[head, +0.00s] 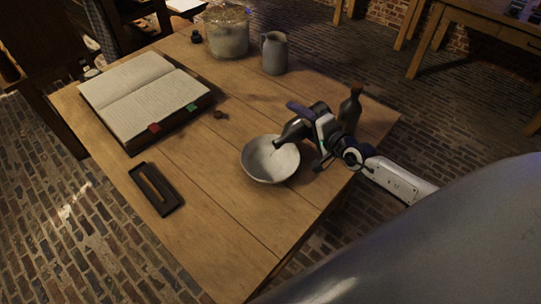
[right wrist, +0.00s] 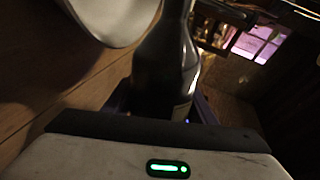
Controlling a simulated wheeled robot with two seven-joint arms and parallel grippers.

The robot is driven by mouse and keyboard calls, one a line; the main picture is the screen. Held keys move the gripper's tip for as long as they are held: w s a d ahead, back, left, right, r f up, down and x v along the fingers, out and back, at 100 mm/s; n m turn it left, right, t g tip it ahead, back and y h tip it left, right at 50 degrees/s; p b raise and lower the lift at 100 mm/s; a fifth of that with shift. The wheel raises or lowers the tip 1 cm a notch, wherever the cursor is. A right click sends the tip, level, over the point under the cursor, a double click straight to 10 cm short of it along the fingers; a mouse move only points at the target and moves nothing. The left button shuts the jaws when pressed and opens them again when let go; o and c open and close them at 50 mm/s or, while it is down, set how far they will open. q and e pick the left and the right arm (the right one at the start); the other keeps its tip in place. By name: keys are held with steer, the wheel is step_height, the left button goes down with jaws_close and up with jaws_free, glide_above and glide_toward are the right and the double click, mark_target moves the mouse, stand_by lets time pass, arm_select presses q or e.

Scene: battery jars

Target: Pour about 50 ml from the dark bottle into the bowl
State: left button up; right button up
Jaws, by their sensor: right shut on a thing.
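My right gripper (head: 318,122) is shut on a dark bottle (head: 294,131), which is tipped well over with its neck pointing left and down. Its mouth is above the pale bowl (head: 262,172) near the middle of the table. In the right wrist view the dark bottle (right wrist: 168,62) stretches away from the jaws, with the white bowl (right wrist: 118,18) beside its neck. A thin pale streak shows below the mouth; I cannot tell for certain that it is liquid. The liquid level in the bowl is unclear. My left gripper is not in view.
A second dark bottle with a red top (head: 351,108) stands close behind my right gripper. A grey jug (head: 274,53), a glass jar (head: 227,35), an open book (head: 145,92) and a black tray (head: 144,178) are on the table (head: 225,235). The front of the table is clear.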

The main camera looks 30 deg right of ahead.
steer(key=shift+r, duration=0.2)
stand_by(0.7)
steer(key=shift+d+f+m, duration=0.3)
steer(key=shift+f+m, duration=0.05)
steer(key=shift+m, duration=0.05)
steer(key=shift+f+m+y+b, duration=0.2)
steer(key=shift+m+y+b, duration=0.1)
steer(key=shift+m+b, duration=0.1)
steer(key=m+b, duration=0.1)
steer(key=b, duration=0.2)
steer(key=shift+a+f+y, duration=0.1)
steer(key=shift+f+y, duration=0.2)
steer(key=shift+f, duration=0.05)
steer(key=shift+r+m+b, duration=0.15)
steer(key=shift+m+b, duration=0.25)
steer(key=shift+b, duration=0.15)
steer(key=shift+r, duration=0.1)
